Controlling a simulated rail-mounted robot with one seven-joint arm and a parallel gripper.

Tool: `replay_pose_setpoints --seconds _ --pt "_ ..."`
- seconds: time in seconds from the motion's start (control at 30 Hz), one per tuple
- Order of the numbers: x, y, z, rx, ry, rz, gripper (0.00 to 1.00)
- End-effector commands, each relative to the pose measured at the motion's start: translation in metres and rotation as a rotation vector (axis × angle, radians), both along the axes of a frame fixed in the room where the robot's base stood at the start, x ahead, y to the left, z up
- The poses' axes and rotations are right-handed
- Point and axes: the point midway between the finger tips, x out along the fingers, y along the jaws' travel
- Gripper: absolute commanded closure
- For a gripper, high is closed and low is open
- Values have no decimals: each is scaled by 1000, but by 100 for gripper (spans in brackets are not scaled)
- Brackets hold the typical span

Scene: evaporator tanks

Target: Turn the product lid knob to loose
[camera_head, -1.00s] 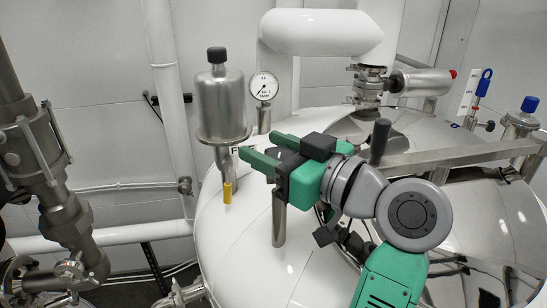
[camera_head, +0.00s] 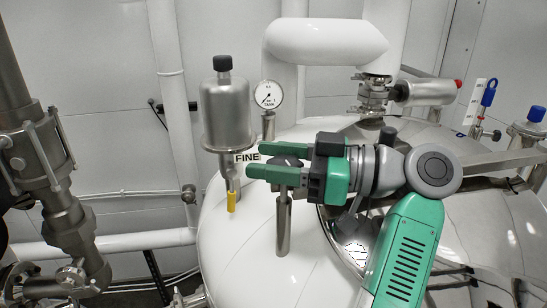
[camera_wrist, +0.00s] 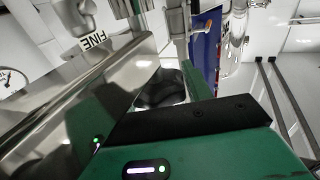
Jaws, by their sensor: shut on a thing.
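A dark knob (camera_head: 287,161) sits on top of an upright metal post (camera_head: 284,225) on the white tank. I take it to be the product lid knob. My gripper (camera_head: 264,166) reaches in from the right, nearly level, with its green fingers on either side of the knob. It is shut on the knob. In the wrist view the dark knob (camera_wrist: 163,90) shows between the fingers, partly hidden by the gripper body. Its turned position cannot be read.
A steel canister (camera_head: 226,115) with a black cap and a yellow-tipped valve (camera_head: 231,201) stands just left of my gripper, near a FINE label (camera_head: 246,157). A pressure gauge (camera_head: 268,95) stands behind. The polished lid (camera_head: 475,225) lies right.

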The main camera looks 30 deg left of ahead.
Motion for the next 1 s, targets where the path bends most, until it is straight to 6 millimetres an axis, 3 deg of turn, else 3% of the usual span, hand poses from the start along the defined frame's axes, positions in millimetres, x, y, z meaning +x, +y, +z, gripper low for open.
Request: replay_pose_setpoints --seconds 0.37,0.4,0.5,0.8,1.0 --pt "0 1 -1 -2 1 4 74" --pt "0 1 -1 -3 0 4 45" --pt "0 1 -1 -2 1 4 30" --pt "0 1 3 -1 0 3 30" --pt "-3 0 34 0 -4 5 30"
